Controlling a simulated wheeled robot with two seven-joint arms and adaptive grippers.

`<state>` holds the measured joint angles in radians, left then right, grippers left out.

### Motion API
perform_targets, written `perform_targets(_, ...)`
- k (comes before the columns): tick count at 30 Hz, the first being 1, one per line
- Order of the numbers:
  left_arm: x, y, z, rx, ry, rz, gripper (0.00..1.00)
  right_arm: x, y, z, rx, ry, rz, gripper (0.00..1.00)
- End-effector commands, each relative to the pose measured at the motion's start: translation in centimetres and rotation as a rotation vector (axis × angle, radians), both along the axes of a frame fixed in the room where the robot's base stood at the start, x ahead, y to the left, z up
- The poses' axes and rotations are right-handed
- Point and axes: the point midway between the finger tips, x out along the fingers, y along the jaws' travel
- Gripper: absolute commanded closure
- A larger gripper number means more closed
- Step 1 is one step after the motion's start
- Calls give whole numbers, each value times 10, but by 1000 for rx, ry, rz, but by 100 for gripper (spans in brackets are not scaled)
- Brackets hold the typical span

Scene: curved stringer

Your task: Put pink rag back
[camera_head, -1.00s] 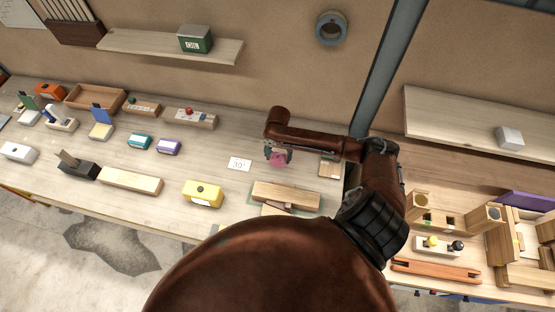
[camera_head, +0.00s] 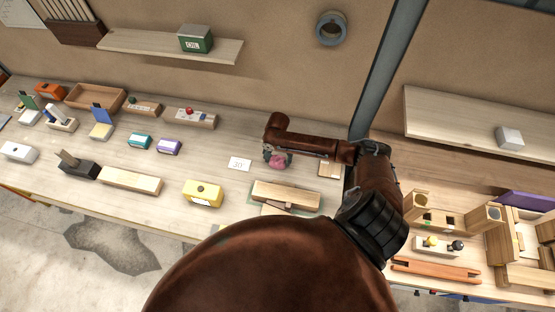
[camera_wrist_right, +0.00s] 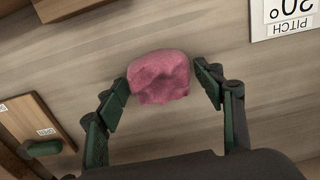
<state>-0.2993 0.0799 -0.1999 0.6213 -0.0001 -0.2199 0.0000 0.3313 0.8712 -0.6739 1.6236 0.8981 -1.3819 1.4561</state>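In the right wrist view the rag (camera_wrist_right: 158,77) lies between the fingertips of my right gripper (camera_wrist_right: 163,88). The left finger is at the rag's edge, and a narrow gap shows beside the right finger, so the gripper looks open around it. In the head view my right gripper (camera_head: 278,153) is over the rag, partly hidden by its own arm. My left gripper is not in view.
A white pitch card (camera_head: 239,164) lies left of the rag. A wooden block (camera_head: 286,194) lies in front and a small wooden piece (camera_head: 329,170) to the right. A yellow box (camera_head: 203,193) stands farther left.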

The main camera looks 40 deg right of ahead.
Motion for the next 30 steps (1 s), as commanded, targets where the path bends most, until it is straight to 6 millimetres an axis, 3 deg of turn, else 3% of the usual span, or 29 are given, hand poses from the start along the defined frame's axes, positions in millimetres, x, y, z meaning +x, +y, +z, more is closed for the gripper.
perform_targets(3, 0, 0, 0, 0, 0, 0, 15, 0, 0, 0, 0, 0, 0, 29)
perform_targets(14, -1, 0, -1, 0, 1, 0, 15, 0, -1, 6, -2, -1, 0, 29)
perform_targets(30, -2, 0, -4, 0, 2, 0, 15, 1, 0, 105, 0, -3, 0, 29)
